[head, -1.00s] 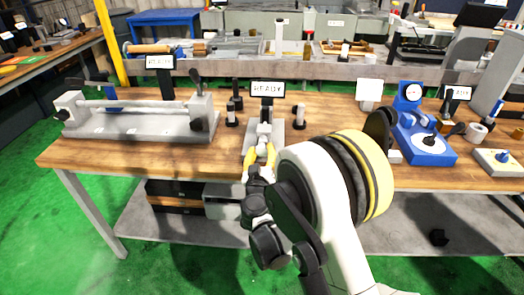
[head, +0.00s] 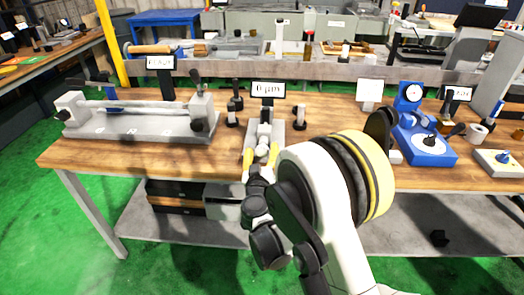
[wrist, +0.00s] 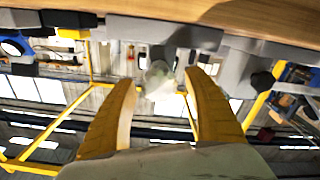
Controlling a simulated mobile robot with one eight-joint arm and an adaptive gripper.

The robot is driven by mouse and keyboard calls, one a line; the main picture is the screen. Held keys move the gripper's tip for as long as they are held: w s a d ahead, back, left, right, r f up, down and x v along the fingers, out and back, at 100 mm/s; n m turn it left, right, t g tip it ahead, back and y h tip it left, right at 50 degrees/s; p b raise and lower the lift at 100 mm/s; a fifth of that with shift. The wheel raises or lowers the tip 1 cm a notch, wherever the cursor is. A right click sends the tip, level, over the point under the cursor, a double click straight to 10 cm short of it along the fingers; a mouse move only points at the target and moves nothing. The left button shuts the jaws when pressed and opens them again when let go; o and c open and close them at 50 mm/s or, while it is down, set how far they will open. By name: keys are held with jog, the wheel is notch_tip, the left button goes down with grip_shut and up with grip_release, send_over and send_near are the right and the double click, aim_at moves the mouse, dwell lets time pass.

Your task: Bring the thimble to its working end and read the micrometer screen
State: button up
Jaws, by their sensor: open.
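The micrometer (head: 264,132) is a small grey device standing on the wooden bench, with its screen (head: 268,89) behind it. The screen seems to read "0 µm". My gripper (head: 260,158) has yellow fingers and is at the near end of the micrometer. It is open, with one finger on each side of the device's near end. In the wrist view, a pale, blurred knob, likely the thimble (wrist: 158,80), lies between the two spread fingers, with gaps beside it. The wrist partly hides the near end in the head view.
A long grey fixture (head: 140,120) with its own screen (head: 160,63) stands at left. Small dark-topped posts (head: 300,117) stand close on both sides of the micrometer. A blue dial gauge stand (head: 425,145) is at right. The bench front edge is clear at left.

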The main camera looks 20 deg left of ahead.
aim_at(263, 146)
notch_tip(263, 146, up, 10)
dwell(0.4)
jog(key=shift+d, duration=0.1)
dwell(0.9)
jog(key=s+d+r+m+g+h, duration=0.1)
jog(key=d+r+m+h, duration=0.15)
jog(key=d, duration=0.85)
jog(key=d+r+m+g+h, duration=0.2)
jog(key=d+r+h, duration=0.1)
jog(key=d, duration=0.8)
jog(key=s+d+m+g+h, duration=0.1)
jog(key=s+d+g+h, duration=0.15)
jog(key=s+d, duration=0.95)
jog(key=s+d+f+g+y, duration=0.1)
jog(key=s+d+f+g, duration=0.1)
jog(key=s, duration=0.6)
jog(key=s+d+f+g+y, duration=0.2)
jog(key=s+d+f+g, duration=0.1)
jog(key=s, duration=0.6)
jog(key=shift+s+d+f+m+y, duration=0.3)
jog(key=shift+d+f+m, duration=0.15)
jog(key=shift+d+f, duration=0.4)
